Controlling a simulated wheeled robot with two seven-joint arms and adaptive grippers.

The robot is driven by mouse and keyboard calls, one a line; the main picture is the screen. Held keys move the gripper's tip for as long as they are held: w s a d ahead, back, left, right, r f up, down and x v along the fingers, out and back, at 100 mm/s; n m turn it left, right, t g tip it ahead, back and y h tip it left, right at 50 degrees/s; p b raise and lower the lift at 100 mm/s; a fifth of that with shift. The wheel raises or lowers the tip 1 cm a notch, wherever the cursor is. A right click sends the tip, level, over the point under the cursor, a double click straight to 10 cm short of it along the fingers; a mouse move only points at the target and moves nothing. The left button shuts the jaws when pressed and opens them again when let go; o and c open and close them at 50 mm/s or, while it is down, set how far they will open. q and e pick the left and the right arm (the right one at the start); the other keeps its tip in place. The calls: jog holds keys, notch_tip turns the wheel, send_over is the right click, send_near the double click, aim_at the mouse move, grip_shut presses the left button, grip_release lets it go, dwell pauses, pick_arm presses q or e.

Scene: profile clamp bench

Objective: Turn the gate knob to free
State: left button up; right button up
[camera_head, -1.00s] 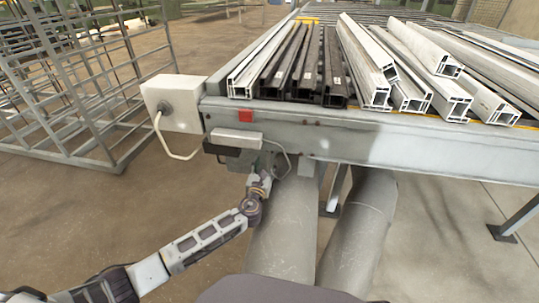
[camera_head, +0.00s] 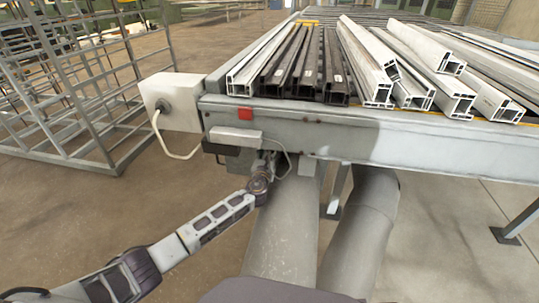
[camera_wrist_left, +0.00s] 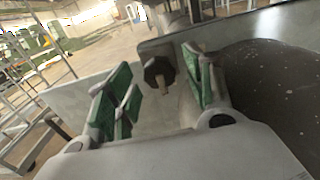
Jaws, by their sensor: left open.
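The gate knob (camera_wrist_left: 151,72) shows in the left wrist view as a dark, many-sided disc with a raised grip bar, on a pale grey surface. My left gripper (camera_wrist_left: 160,88) is open, with green pads on either side of the knob in the picture. The knob appears ahead of the fingers, and I see no contact. In the head view, my left gripper (camera_head: 269,160) is under the front edge of the bench and mostly hidden by it. The knob cannot be made out there. My right gripper is not in view.
The bench (camera_head: 365,140) carries white profiles (camera_head: 365,65) and dark profiles (camera_head: 308,65). A grey box (camera_head: 235,136) with a cable hangs on its front, near my left wrist. Large grey pipes (camera_head: 283,235) stand below. A wire rack (camera_head: 75,85) is at the left.

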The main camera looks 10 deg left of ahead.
pick_arm(q)
jog(key=c, duration=1)
jog(key=shift+c, duration=0.2)
